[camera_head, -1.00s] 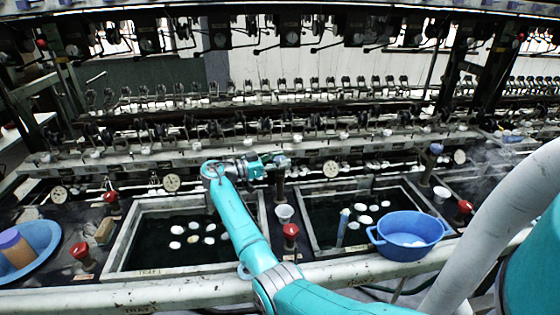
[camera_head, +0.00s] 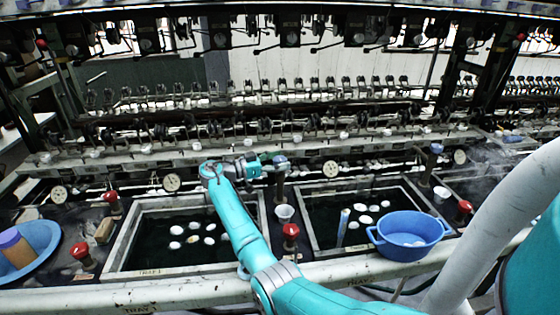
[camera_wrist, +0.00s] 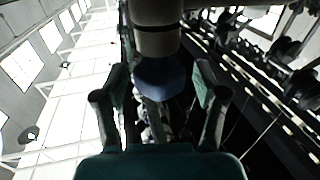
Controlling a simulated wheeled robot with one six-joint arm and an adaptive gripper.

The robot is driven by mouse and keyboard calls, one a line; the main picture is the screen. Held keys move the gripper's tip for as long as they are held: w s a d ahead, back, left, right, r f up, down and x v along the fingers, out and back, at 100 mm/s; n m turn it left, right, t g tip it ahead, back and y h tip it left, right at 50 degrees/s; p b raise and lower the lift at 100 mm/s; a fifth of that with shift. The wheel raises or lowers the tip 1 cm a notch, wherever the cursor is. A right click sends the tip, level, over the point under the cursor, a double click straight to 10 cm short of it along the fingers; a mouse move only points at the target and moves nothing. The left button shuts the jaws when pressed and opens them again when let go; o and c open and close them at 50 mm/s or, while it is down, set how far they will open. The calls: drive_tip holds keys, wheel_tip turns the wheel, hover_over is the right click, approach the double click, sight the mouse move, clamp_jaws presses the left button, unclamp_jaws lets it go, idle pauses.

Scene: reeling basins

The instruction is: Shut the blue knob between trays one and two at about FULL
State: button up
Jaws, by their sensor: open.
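The blue knob (camera_head: 281,161) sits on top of a dark upright post behind the gap between the left and middle trays. In the wrist view the blue knob (camera_wrist: 160,78) lies ahead between my two fingers, with space on either side. My gripper (camera_head: 268,164) is open at the knob's left side in the head view; its fingers show clearly in the wrist view (camera_wrist: 162,88). I cannot tell whether a finger touches the knob. The tray labelled 1 (camera_head: 122,250) is left of my arm, and the second tray (camera_head: 310,225) is to its right.
Round dials (camera_head: 171,183) and (camera_head: 331,169) stand behind the trays. A blue basin (camera_head: 407,238) sits on the second tray's front right. Reeling machinery fills the back.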

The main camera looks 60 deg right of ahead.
drive_tip(key=v, duration=1.1)
drive_tip(key=shift+w+a, duration=0.25)
idle(2.0)
